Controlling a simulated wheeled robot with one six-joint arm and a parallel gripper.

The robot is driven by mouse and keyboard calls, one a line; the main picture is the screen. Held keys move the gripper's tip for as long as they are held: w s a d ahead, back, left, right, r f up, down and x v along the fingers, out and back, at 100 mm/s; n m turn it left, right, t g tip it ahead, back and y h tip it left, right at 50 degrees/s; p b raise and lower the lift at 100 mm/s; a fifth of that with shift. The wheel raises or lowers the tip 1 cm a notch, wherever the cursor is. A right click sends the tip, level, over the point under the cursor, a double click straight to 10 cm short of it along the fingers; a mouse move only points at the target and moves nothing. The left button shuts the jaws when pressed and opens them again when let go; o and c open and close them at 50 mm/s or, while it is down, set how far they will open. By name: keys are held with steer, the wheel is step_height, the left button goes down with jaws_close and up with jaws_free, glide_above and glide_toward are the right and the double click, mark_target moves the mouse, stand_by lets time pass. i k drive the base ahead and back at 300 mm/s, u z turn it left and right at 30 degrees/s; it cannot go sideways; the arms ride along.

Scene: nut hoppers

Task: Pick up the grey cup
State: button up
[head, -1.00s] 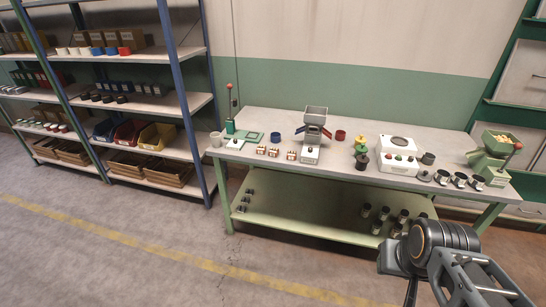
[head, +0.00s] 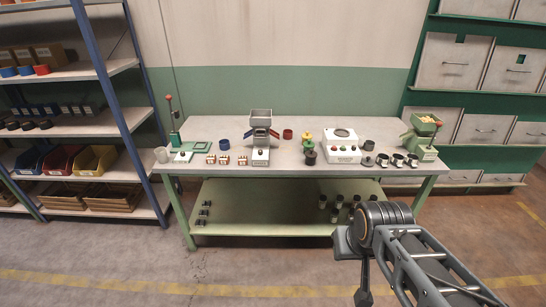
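A small dark grey cup (head: 369,146) stands on the same top, right of the white box with a round plate. I cannot tell from the picture alone which of them is the task's grey cup. My arm reaches in from the lower right, in front of the bench and well away from both cups.
A hopper machine (head: 261,138) stands mid-bench, a green hopper (head: 422,138) at the right end, and a red-knobbed lever press (head: 173,122) near the pale cup. Several dark cups sit on the lower shelf (head: 265,205). Blue-framed shelving (head: 85,131) stands left. The floor in front is clear.

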mark_target(369, 146)
steer(key=k, duration=1.3)
steer(key=z, duration=0.7)
steer(key=i, duration=0.95)
steer(key=z, duration=0.65)
steer(key=i, duration=1.05)
steer(key=u, duration=0.55)
steer(key=i, duration=0.8)
steer(key=u, duration=1.2)
steer(key=i, duration=0.45)
steer(key=u, duration=0.45)
